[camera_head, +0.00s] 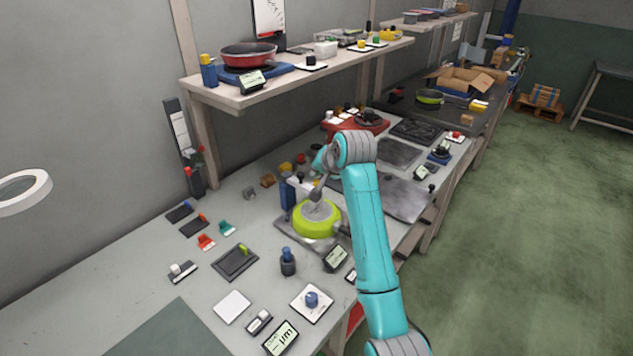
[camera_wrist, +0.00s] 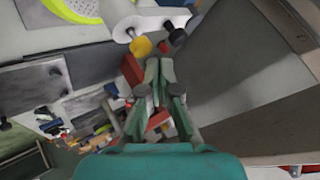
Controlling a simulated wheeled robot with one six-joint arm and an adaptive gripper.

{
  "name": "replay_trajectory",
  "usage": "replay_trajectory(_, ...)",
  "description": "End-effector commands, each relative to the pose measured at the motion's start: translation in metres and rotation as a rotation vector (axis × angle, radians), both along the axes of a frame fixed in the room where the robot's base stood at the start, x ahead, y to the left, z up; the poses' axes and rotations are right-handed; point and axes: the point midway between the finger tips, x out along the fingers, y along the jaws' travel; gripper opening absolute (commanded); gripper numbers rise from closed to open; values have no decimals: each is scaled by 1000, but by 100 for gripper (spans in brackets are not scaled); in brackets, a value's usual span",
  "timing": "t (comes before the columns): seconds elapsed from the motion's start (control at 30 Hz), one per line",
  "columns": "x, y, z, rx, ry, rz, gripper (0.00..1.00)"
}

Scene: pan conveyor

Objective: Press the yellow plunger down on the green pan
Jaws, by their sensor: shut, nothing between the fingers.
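The green pan (camera_head: 316,222) sits on a plate on the workbench in the head view, with a grey fitting above its middle. Its yellow-green rim shows at the top left of the wrist view (camera_wrist: 66,10). A yellow knob (camera_wrist: 141,47) beside a white cylinder in the wrist view may be the yellow plunger; I cannot be sure. My gripper (camera_wrist: 160,72) has its fingers together and empty, pointing past the yellow knob and apart from the pan. In the head view it is mostly hidden around my bent wrist.
The workbench (camera_head: 140,290) carries small switches, gauges and displays left of and in front of the pan. A shelf (camera_head: 300,75) with a red pan (camera_head: 248,55) overhangs the back. Dark plates and a red device (camera_head: 356,130) lie beyond my arm. The floor at right is open.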

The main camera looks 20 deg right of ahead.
Motion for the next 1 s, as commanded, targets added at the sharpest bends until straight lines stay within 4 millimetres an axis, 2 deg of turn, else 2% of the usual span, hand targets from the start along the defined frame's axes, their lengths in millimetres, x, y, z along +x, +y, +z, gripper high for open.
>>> replay_trajectory(0.57, 0, 0, 46, 0, -2, 1, 0)
replay_trajectory(1.0, 0, 0, 48, 0, -1, -1, 0)
